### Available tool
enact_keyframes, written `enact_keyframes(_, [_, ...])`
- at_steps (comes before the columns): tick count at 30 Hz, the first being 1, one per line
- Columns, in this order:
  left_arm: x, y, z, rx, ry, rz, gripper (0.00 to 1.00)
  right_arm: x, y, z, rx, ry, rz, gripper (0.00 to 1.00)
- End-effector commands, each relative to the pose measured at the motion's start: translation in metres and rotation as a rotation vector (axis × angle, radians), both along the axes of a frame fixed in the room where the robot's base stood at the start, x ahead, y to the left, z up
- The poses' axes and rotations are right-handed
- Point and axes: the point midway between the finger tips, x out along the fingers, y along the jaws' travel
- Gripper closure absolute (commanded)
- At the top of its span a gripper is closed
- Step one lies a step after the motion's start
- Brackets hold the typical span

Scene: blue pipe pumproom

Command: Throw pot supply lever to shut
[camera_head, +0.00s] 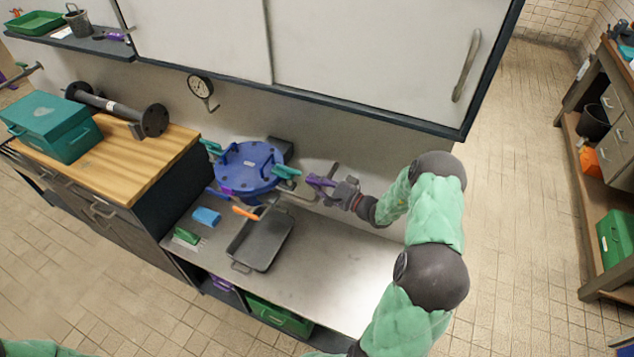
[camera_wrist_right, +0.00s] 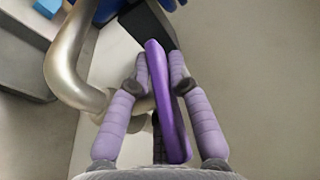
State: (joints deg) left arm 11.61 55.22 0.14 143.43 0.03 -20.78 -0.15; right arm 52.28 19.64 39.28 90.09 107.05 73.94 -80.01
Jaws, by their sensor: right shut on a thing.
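The pot supply lever is a purple handle (camera_wrist_right: 168,105) on a bent metal pipe (camera_wrist_right: 65,60). In the head view the lever (camera_head: 317,181) sits just right of the blue pot (camera_head: 248,165), close to the wall. My right gripper (camera_head: 333,187) reaches it from the right. In the right wrist view the two lilac fingers of my right gripper (camera_wrist_right: 163,75) are closed on the two sides of the handle. The handle stands nearly lengthwise between them, slightly tilted. The lever's pivot is mostly hidden. My left gripper is out of view.
A grey tray (camera_head: 262,238), an orange-handled tool (camera_head: 245,213), a blue block (camera_head: 206,216) and a green brush (camera_head: 187,237) lie on the metal counter (camera_head: 325,268). A wall cabinet (camera_head: 370,45) overhangs the back. The counter's right part is clear.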

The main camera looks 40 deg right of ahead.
Motion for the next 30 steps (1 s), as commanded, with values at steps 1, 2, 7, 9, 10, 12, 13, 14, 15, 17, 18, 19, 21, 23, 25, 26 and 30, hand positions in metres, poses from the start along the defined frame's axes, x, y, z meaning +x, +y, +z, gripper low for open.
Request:
enact_keyframes(1, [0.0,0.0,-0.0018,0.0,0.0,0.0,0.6,-0.0017,0.0093,-0.0053,0.013,0.01,-0.017,1.0])
enact_keyframes(2, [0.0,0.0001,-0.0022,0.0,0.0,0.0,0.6,-0.0014,0.0095,-0.0055,0.013,0.01,-0.036,1.0])
enact_keyframes(7, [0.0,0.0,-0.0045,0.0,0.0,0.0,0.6,-0.0003,0.008,-0.0057,0.012,0.01,-0.127,1.0])
enact_keyframes(9, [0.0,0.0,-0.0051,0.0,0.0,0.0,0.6,0.0001,0.008,-0.0058,0.013,0.01,-0.155,1.0])
enact_keyframes(10, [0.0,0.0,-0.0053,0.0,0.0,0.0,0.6,0.0002,0.0082,-0.006,0.013,0.011,-0.164,1.0])
enact_keyframes(12, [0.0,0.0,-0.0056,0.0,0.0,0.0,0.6,0.0005,0.0078,-0.0059,0.013,0.011,-0.183,1.0])
enact_keyframes(13, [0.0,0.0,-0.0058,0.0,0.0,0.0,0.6,0.0007,0.0076,-0.0058,0.013,0.011,-0.19,1.0])
enact_keyframes(14, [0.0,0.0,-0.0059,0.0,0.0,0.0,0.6,0.0006,0.0072,-0.0057,0.013,0.011,-0.196,1.0])
enact_keyframes(15, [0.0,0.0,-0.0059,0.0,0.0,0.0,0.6,0.0006,0.0072,-0.0058,0.012,0.011,-0.201,1.0])
enact_keyframes(17, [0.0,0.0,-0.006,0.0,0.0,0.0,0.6,0.0006,0.0072,-0.006,0.012,0.011,-0.207,1.0])
enact_keyframes(18, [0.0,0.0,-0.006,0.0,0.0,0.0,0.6,0.0007,0.0071,-0.0061,0.012,0.012,-0.21,1.0])
enact_keyframes(19, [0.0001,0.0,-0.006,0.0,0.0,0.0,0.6,0.0006,0.0072,-0.0061,0.012,0.012,-0.211,1.0])
enact_keyframes(21, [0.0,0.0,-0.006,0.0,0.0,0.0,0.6,0.0007,0.0074,-0.0063,0.012,0.012,-0.212,1.0])
enact_keyframes(23, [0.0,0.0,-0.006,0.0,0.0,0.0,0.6,0.0007,0.0074,-0.0064,0.013,0.013,-0.213,1.0])
enact_keyframes(25, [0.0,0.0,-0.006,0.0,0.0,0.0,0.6,0.0008,0.0075,-0.0065,0.013,0.013,-0.212,1.0])
enact_keyframes(26, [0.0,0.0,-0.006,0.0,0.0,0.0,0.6,0.0008,0.0076,-0.0065,0.013,0.013,-0.212,1.0])
enact_keyframes(30, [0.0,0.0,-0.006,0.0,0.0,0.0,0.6,0.0008,0.0077,-0.0068,0.014,0.014,-0.212,0.66])
